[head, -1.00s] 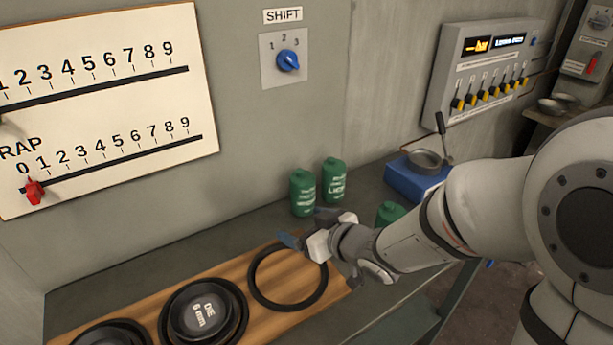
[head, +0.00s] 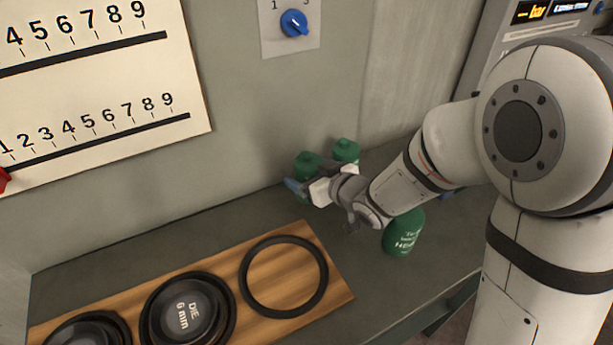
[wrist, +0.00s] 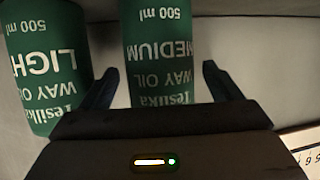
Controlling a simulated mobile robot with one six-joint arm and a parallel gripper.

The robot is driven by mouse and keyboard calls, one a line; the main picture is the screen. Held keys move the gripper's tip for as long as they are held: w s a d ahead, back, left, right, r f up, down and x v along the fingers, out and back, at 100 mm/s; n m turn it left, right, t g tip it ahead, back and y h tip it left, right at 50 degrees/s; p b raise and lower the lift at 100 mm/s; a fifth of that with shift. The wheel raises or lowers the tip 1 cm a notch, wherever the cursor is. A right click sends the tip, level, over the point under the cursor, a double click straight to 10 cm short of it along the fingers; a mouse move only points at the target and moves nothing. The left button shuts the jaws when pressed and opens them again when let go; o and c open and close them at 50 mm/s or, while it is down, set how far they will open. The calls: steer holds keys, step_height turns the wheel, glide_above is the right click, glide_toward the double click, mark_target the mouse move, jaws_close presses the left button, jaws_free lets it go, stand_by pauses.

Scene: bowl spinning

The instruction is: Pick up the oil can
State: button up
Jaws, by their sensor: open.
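Three green oil cans stand on the grey bench. In the head view, one back can (head: 306,161) is partly hidden by my gripper (head: 303,182), and another back can (head: 345,151) is just to its right. The third can (head: 404,236), its label starting "HEA", stands nearer the front edge, partly behind my arm. In the wrist view my gripper (wrist: 159,75) is open, its two dark fingers either side of the "MEDIUM WAY OIL" can (wrist: 160,50). That can's lower part in the picture is hidden by the gripper body. The "LIGHT" can (wrist: 42,65) is left of the left finger.
The wall with a blue shift knob (head: 294,23) and a scale panel (head: 90,75) rises behind the bench. Bare bench lies between board and cans.

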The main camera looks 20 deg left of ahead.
steer(key=shift+w+a+f, duration=0.2)
steer(key=shift+w+a, duration=0.05)
steer(key=shift+a, duration=0.25)
steer(key=shift+c, duration=0.5)
steer(key=c, duration=1.4)
